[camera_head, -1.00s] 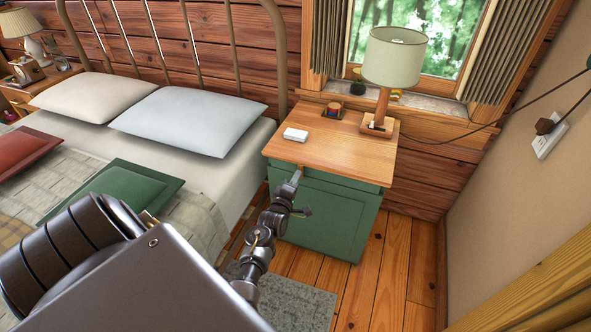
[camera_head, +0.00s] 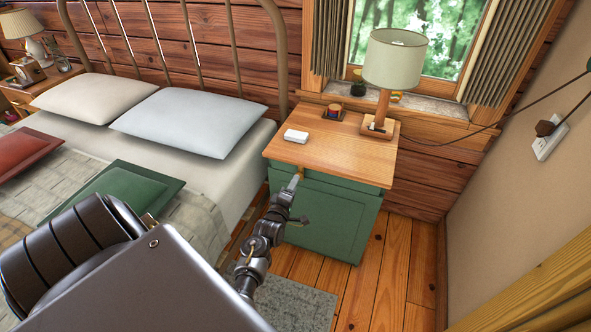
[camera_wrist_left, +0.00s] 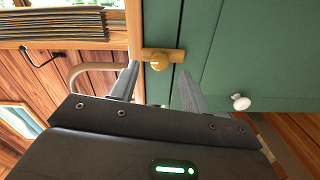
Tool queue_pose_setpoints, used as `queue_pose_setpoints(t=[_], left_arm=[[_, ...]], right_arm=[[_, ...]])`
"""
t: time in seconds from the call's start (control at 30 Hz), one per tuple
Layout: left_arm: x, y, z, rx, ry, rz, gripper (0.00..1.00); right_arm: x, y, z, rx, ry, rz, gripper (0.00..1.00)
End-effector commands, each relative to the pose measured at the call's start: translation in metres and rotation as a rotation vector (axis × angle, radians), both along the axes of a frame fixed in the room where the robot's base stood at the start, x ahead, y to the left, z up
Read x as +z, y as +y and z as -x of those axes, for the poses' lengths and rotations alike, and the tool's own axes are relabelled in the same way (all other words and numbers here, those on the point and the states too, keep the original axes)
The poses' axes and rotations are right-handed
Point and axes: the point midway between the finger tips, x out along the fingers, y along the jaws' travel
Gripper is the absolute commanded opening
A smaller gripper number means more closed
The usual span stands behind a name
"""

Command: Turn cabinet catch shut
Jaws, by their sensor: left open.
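The green cabinet (camera_head: 335,215) is the nightstand with a wooden top beside the bed. In the left wrist view, its catch (camera_wrist_left: 158,57) is a small wooden bar with a round knob. My left gripper (camera_head: 296,184) is at the upper part of the cabinet front. In the wrist view, its open fingers (camera_wrist_left: 158,84) point at the catch, with the knob just beyond and between the tips. My right gripper is out of view.
A white knob (camera_wrist_left: 241,102) sits on the green panel right of the fingers. A lamp (camera_head: 394,60), a white box (camera_head: 296,136) and a small dark holder (camera_head: 333,113) stand on the top. The bed (camera_head: 225,185) is close on the left. Floor is clear right of the cabinet.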

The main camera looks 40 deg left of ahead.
Motion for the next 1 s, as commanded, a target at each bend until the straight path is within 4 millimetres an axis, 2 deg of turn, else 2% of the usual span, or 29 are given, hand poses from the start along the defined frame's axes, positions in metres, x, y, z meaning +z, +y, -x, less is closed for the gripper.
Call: queue_pose_setpoints(t=[0.03,0.2,0.4,0.7,1.0], left_arm=[[0.000,-0.004,0.012,0.000,0.003,0.001,0.47],[0.000,-0.015,0.044,0.000,0.002,0.002,0.47],[0.000,-0.024,0.068,0.001,0.000,0.001,0.47],[0.000,-0.026,0.075,0.000,0.000,0.001,0.47],[0.000,-0.026,0.075,0.001,-0.001,0.001,0.47]], right_arm=[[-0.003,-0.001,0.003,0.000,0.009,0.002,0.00],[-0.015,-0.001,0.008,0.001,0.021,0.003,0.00],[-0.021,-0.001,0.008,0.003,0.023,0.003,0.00],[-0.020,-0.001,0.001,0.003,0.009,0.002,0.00],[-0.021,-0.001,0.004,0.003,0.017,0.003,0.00]])
